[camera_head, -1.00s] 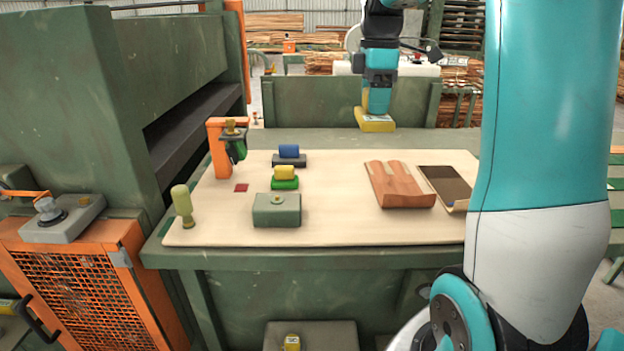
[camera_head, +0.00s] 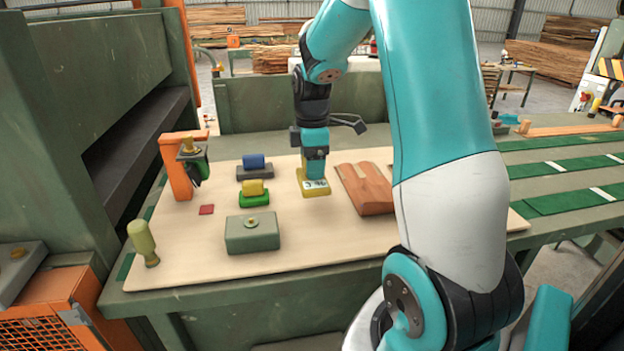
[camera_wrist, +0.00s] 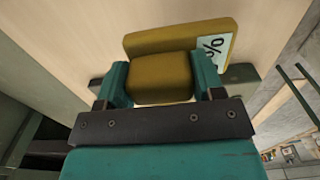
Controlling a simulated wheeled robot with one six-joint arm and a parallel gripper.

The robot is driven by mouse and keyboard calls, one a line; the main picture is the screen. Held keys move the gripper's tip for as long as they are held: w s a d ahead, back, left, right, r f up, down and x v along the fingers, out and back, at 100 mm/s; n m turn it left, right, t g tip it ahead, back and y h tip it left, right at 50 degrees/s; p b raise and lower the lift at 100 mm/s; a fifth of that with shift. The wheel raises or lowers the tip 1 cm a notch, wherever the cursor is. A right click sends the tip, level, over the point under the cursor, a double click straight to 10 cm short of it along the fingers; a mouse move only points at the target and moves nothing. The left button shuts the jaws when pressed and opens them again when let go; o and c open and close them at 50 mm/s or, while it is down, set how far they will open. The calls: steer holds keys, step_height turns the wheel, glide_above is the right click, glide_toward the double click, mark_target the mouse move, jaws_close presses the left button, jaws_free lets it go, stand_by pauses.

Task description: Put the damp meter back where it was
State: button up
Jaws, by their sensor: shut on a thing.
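The damp meter is a yellow block with a pale label marked "%" (camera_head: 316,190). My gripper (camera_head: 315,170) is shut on it from above. In the head view it is at or just above the pale board (camera_head: 290,230), left of the wooden holder; I cannot tell whether it touches. In the wrist view the damp meter (camera_wrist: 165,70) sits between the two teal fingers of my gripper (camera_wrist: 160,85), with the pale board behind it.
Left of the meter are a blue-topped block (camera_head: 254,162), a yellow-and-green block (camera_head: 254,192) and a green box (camera_head: 252,232). A reddish-brown wooden piece (camera_head: 366,190) lies close on the right. An orange stand (camera_head: 178,165) and a green-handled tool (camera_head: 143,241) are further left.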

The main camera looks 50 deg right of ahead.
mark_target(313, 182)
steer(key=shift+f+p, duration=0.3)
steer(key=shift+f, duration=2.25)
steer(key=shift+f, duration=0.1)
steer(key=o, duration=1.1)
step_height(313, 182, up, 12)
steer(key=shift+r+b, duration=0.15)
steer(key=shift+b, duration=0.6)
steer(key=s+a+y, duration=0.1)
steer(key=s+a, duration=0.1)
steer(key=a, duration=1.1)
steer(key=s+a+m+y, duration=0.3)
steer(key=s+a, duration=1.3)
steer(key=a, duration=0.4)
steer(key=shift+s+a+m, duration=0.15)
steer(key=shift+s+m, duration=0.05)
steer(key=shift+m, duration=0.1)
